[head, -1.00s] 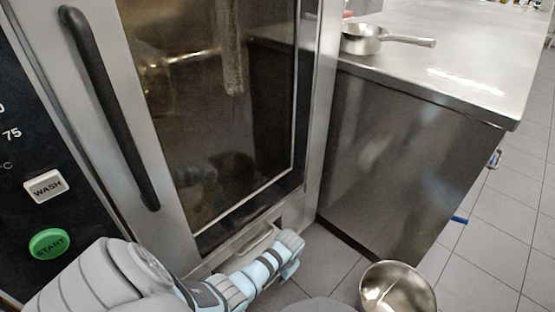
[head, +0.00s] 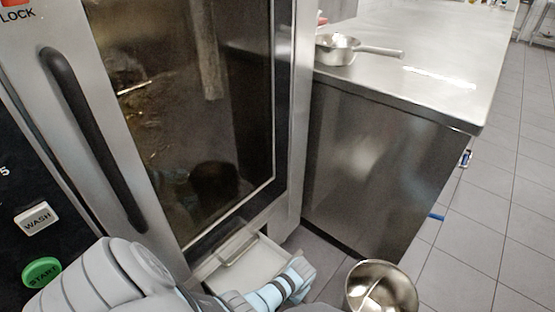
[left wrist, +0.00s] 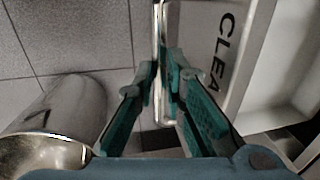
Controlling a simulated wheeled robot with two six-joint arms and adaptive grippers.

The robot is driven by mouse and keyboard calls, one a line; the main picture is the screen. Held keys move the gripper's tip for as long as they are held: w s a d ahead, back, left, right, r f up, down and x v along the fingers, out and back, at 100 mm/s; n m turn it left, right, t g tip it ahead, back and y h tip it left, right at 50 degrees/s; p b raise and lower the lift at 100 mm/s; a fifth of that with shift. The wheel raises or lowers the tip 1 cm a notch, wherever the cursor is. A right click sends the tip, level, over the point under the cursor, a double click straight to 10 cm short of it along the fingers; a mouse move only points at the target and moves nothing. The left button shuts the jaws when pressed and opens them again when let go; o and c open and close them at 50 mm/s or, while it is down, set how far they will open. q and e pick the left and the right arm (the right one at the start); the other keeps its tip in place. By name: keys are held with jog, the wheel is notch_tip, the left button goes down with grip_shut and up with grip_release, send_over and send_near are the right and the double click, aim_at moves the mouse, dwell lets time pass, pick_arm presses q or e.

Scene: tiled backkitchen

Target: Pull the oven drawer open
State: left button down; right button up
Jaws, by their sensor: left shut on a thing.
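The oven (head: 210,110) stands at the left with its glass door shut. Its low drawer (head: 268,262) sticks out below the door, and part of its pale inside shows. A metal loop (head: 240,250) shows near the oven's lower edge. My left gripper (head: 300,274) is at the drawer's outer end. In the left wrist view, my left gripper (left wrist: 163,82) is shut on the drawer's metal handle bar (left wrist: 160,35), one finger on each side. The drawer front (left wrist: 222,50) carries dark lettering, partly cut off, with the pale inside to its right. My right gripper is out of view.
A shiny round metal vessel (head: 382,288) stands low at the bottom right, close to the left gripper. A steel counter (head: 380,165) with a saucepan (head: 337,50) on it stands right of the oven. Tiled floor (head: 475,235) is open further right.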

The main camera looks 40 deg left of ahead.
pick_arm(q)
jog(key=shift+w+d, duration=0.1)
jog(key=shift+d, duration=0.8)
jog(key=c, duration=1.7)
grip_release()
jog(key=shift+o, duration=0.2)
jog(key=shift+r, duration=0.1)
notch_tip(320, 180, up, 10)
